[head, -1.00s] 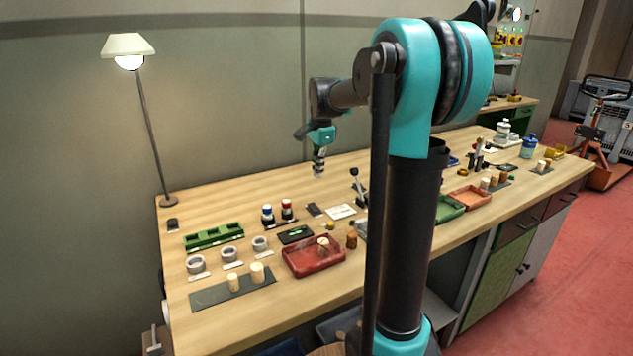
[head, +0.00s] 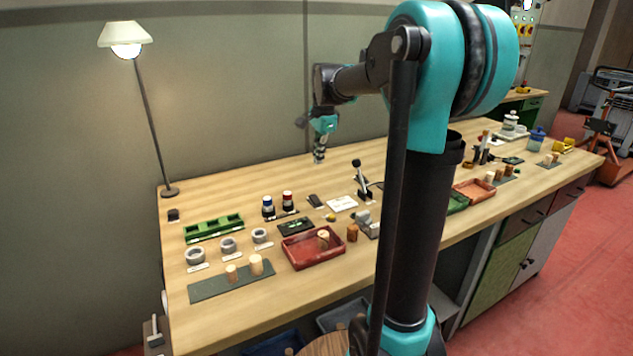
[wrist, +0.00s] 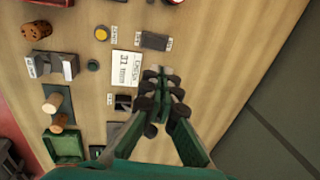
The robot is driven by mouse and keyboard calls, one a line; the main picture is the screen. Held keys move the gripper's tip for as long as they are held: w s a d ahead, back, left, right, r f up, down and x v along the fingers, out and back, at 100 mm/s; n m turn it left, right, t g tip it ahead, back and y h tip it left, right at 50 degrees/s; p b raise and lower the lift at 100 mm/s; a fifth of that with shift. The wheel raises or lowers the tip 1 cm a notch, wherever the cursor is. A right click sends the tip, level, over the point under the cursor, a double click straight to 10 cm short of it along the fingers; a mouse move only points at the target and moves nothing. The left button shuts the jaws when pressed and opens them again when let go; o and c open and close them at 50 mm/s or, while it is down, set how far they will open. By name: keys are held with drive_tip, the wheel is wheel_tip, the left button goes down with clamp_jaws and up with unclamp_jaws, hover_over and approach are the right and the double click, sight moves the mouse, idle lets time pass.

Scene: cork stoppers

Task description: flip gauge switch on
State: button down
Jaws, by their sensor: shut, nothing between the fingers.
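My gripper (head: 319,158) is shut and empty, above the back middle of the bench. In the wrist view its closed fingertips (wrist: 162,76) show beside a white printed card. I cannot tell for sure which part is the gauge switch. A small dark block (head: 315,201) with a label lies left of the card; it also shows in the wrist view (wrist: 154,41). A dark gauge-like unit with a green display (head: 295,226) lies farther left. A lever device with a black knob (head: 362,181) stands right of the card. No switch position is readable.
The white card (head: 343,204) lies among several small items. A lamp (head: 142,90) stands at the back left. The bench's back strip is mostly clear.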

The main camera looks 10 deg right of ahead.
sight(314, 197)
drive_tip(key=f, duration=0.4)
drive_tip(key=w+f, duration=0.1)
drive_tip(key=f, duration=0.4)
drive_tip(key=w+f, duration=0.1)
drive_tip(key=f, duration=0.3)
drive_tip(key=shift+w+a+f, duration=0.25)
drive_tip(key=shift+a+f, duration=0.05)
drive_tip(key=shift+a, duration=0.1)
drive_tip(key=shift+f, duration=0.1)
drive_tip(key=shift+w+f, duration=0.15)
drive_tip(key=shift+w, duration=0.05)
drive_tip(key=shift+g, duration=0.3)
drive_tip(key=shift+s, duration=0.2)
drive_tip(key=shift+s+d, duration=0.2)
drive_tip(key=shift+s, duration=0.4)
wheel_tip(314, 197, up, 14)
drive_tip(key=s, duration=0.2)
drive_tip(key=shift+s+d, duration=0.3)
drive_tip(key=shift+d, duration=0.1)
